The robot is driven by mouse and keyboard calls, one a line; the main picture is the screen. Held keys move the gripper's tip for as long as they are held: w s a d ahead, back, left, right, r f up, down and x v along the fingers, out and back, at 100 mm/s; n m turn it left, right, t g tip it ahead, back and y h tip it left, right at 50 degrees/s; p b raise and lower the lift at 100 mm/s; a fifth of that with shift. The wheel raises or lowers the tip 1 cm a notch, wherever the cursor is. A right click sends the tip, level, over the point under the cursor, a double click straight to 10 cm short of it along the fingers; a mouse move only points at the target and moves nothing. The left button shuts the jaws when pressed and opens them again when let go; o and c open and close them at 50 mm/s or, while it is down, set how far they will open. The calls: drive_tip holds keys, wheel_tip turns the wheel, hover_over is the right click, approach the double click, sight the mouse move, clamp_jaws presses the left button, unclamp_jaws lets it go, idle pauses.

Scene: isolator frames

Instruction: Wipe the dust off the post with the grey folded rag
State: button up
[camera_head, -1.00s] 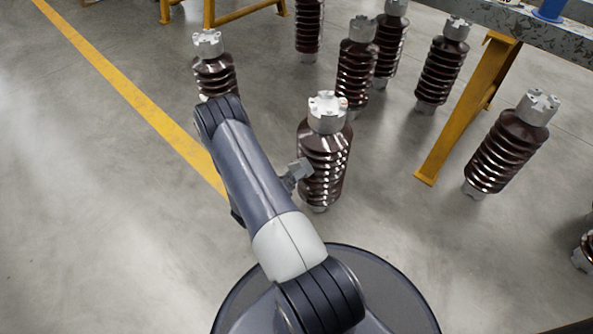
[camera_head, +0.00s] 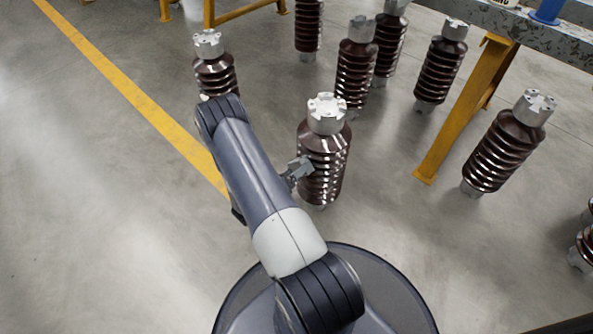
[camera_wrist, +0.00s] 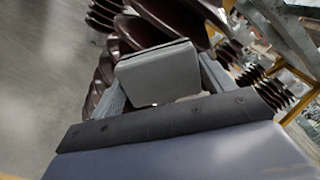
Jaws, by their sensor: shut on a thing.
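The post (camera_head: 325,180) is a dark brown ribbed insulator with a pale metal cap, upright on the floor just in front of my base. My gripper (camera_head: 299,170) is at its left side, around mid-height. In the wrist view, my gripper (camera_wrist: 160,92) is shut on the grey folded rag (camera_wrist: 158,76), a flat block held between the fingers. Brown ribs (camera_wrist: 178,22) show right behind the rag; I cannot tell whether it touches them. No dust can be clearly made out on the post.
Several similar insulators stand around, one behind my arm (camera_head: 214,72) and one at the right (camera_head: 503,150). A yellow trestle leg (camera_head: 462,115) stands to the right under a metal beam. A yellow line (camera_head: 130,100) crosses the floor. The floor at left is clear.

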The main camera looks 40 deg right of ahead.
sight(297, 162)
drive_tip(key=shift+d+r+p, duration=0.1)
drive_tip(key=shift+r+p, duration=1.05)
drive_tip(key=shift+r, duration=0.75)
drive_tip(key=shift+r+p, duration=1.1)
drive_tip(key=shift+r, duration=0.55)
drive_tip(key=a, duration=0.6)
drive_tip(key=shift+s, duration=0.25)
drive_tip(key=shift+a+f, duration=0.1)
drive_tip(key=shift+a, duration=0.1)
drive_tip(key=shift+s+a, duration=0.1)
drive_tip(key=shift+a, duration=1.25)
